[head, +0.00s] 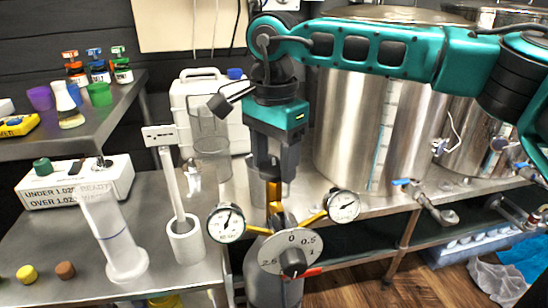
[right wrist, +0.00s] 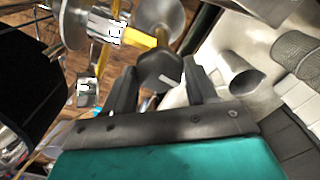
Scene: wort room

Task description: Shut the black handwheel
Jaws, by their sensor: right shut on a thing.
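The black handwheel (right wrist: 160,70) sits on a yellow stem and shows between my finger pads in the right wrist view. My right gripper (head: 273,172) points down above the regulator in the head view, shut on the handwheel. Its fingers (right wrist: 162,88) lie on both sides of the wheel in the wrist view. In the head view the fingers mostly hide the wheel, and the yellow stem (head: 275,195) shows below them. How far the wheel is turned cannot be told. My left gripper is not in view.
Two round gauges (head: 226,222) (head: 343,205) flank the stem on yellow arms. Steel kettles (head: 352,125) stand behind right.

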